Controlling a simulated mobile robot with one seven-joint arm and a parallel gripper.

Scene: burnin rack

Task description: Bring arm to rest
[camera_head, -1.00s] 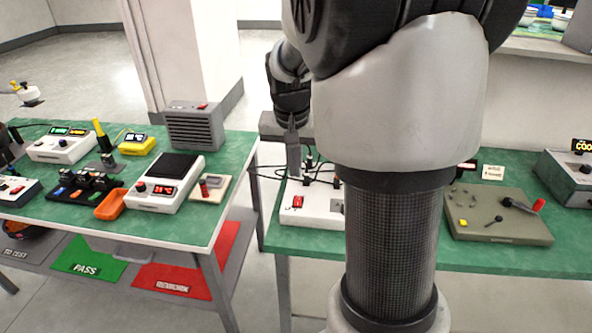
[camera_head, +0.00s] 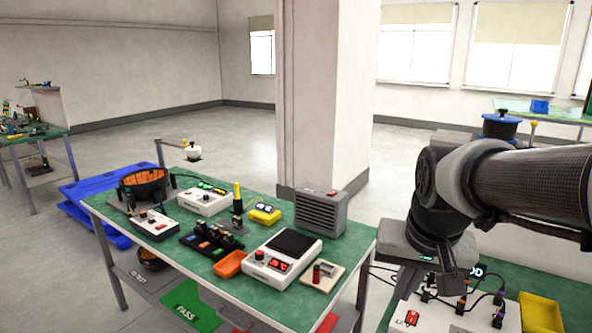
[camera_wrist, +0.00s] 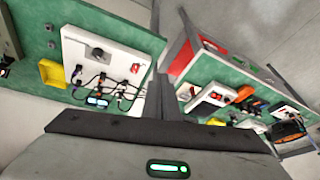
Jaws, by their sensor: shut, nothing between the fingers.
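My arm reaches in from the right of the head view, bent at the elbow. My gripper (camera_head: 404,288) hangs down at its end, by the left edge of the right-hand green bench (camera_head: 568,288). In the wrist view my gripper's fingers (camera_wrist: 166,92) are together with nothing between them. They point to the gap between the two benches. A white test unit (camera_head: 448,317) with a red switch and plugged cables sits on the right bench beside the gripper. The unit also shows in the wrist view (camera_wrist: 92,62).
The left bench (camera_head: 352,237) holds a grey vented box (camera_head: 320,212), a white scale-like unit (camera_head: 282,258), an orange tray (camera_head: 229,264) and several small devices. A yellow tray (camera_head: 541,313) lies right of the test unit. A white pillar (camera_head: 325,95) stands behind; open floor lies beyond.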

